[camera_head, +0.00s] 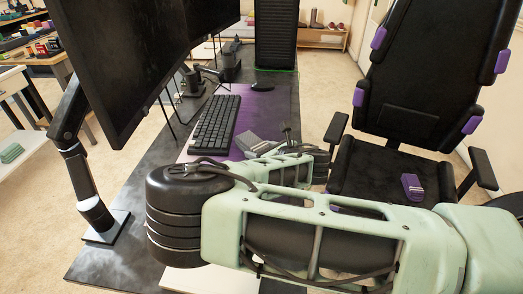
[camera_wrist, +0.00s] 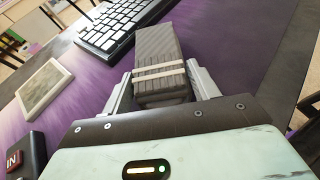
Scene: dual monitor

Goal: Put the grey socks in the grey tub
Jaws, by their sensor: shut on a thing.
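The grey socks (camera_wrist: 158,50) are a ribbed, folded bundle with two pale bands around it. In the wrist view they sit between the two fingers of my gripper (camera_wrist: 160,78), which is shut on them, over the purple desk mat. In the head view the grey socks (camera_head: 250,142) show at the mat's right side, just right of the keyboard, with my gripper (camera_head: 268,148) at them, partly hidden by my arm. I cannot tell whether they still touch the mat. I cannot make out a grey tub in either view.
A black keyboard (camera_head: 216,124) lies on the purple mat (camera_head: 262,106), with dark monitors (camera_head: 115,55) to the left. A white-framed tablet (camera_wrist: 45,88) lies left of the socks. A black chair (camera_head: 385,165) stands to the right, with a purple bundle (camera_head: 412,187) on its seat.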

